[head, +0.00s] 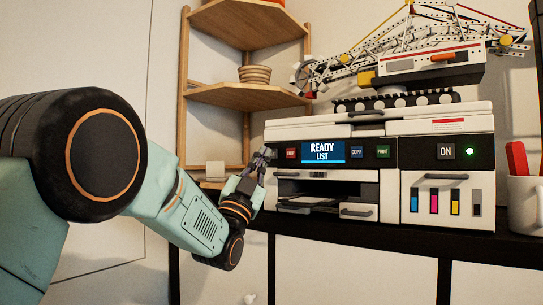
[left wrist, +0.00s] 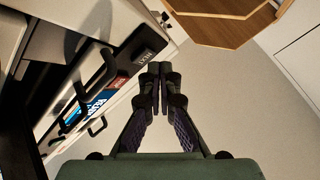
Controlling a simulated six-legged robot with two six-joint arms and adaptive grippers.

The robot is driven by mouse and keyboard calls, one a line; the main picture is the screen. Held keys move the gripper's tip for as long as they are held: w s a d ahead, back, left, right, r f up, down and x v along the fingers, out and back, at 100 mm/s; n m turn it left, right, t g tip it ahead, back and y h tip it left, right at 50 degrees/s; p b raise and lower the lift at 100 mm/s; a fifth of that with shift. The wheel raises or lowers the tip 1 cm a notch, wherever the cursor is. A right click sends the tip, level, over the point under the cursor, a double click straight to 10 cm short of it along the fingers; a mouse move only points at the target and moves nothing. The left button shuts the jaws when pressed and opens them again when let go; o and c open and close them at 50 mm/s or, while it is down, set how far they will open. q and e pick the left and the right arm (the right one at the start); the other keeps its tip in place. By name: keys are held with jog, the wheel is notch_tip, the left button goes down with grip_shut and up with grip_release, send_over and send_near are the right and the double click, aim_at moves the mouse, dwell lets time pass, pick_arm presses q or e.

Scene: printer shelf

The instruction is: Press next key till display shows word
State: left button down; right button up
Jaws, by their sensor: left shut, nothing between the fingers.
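The printer (head: 380,126) stands on a dark shelf in the head view. Its blue display (head: 323,152) reads "READY LIST". My left gripper (head: 263,158) is at the left end of the printer's front panel, shut and empty. In the left wrist view its closed fingertips (left wrist: 158,72) are close to a dark key (left wrist: 148,48) whose letters look like NEXT. I cannot tell whether they touch it. In the head view that key is hidden or too small to make out beside the gripper. The display also shows in the left wrist view (left wrist: 108,97). My right gripper is not in view.
A toy crane (head: 415,65) sits on top. A white mug (head: 526,205) stands at right, wooden corner shelves (head: 250,96) behind left.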

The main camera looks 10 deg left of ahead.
pick_arm(q)
jog(key=shift+w+d+r, duration=0.1)
jog(key=shift+w+d, duration=0.1)
jog(key=shift+d, duration=0.15)
dwell(1.1)
jog(key=shift+s+d+r, duration=0.15)
jog(key=shift+d, duration=0.1)
